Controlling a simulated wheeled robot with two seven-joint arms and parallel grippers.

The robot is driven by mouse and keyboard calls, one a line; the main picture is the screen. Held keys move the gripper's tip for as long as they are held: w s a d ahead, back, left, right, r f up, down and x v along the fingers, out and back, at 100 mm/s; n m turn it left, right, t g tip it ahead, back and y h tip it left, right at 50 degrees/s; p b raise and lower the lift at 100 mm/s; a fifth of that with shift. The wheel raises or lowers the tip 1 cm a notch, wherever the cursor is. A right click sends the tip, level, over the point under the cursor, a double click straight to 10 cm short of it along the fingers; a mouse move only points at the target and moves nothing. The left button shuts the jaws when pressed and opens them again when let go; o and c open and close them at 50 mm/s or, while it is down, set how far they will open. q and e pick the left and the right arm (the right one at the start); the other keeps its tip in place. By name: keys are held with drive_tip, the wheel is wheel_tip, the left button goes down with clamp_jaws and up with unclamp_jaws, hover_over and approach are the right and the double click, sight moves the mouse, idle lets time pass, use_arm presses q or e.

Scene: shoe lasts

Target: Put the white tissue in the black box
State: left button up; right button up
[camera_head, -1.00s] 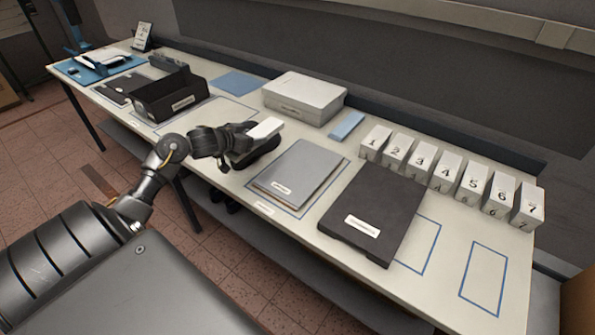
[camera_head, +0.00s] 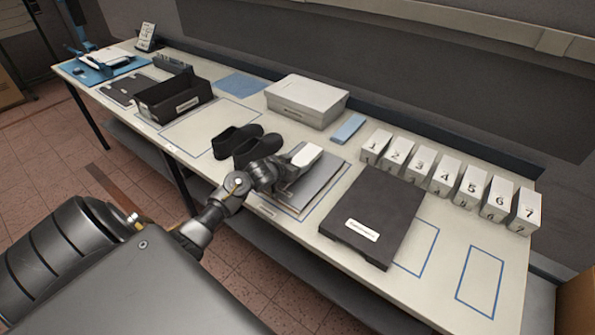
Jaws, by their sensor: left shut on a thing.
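My left gripper (camera_head: 288,160) is shut on the white tissue (camera_head: 307,154), a small white piece held over the grey folder (camera_head: 308,184). The tissue appears raised above the folder; part of it is hidden by the gripper. An open black box (camera_head: 174,103) with a white label stands toward the left of the table, away from the gripper. A dark flat box or lid (camera_head: 372,208) with a white label lies to the right of the folder. My right gripper is not in view.
A pair of black shoes (camera_head: 236,139) sits just left of my left gripper. A closed pale box (camera_head: 306,99) and a light blue block (camera_head: 348,128) stand behind. Several numbered white blocks (camera_head: 441,174) line the back right. Blue-outlined table areas (camera_head: 480,280) at right are bare.

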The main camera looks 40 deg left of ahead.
use_arm(q)
drive_tip(key=f, duration=0.1)
drive_tip(key=p, duration=0.1)
drive_tip(key=f+p, duration=0.1)
drive_tip(key=shift+w+d+f, duration=0.15)
drive_tip(key=shift+d+f, duration=0.1)
drive_tip(key=shift+f, duration=0.3)
drive_tip(key=shift+f, duration=0.2)
drive_tip(key=o, duration=0.9)
drive_tip(key=shift+o, duration=0.2)
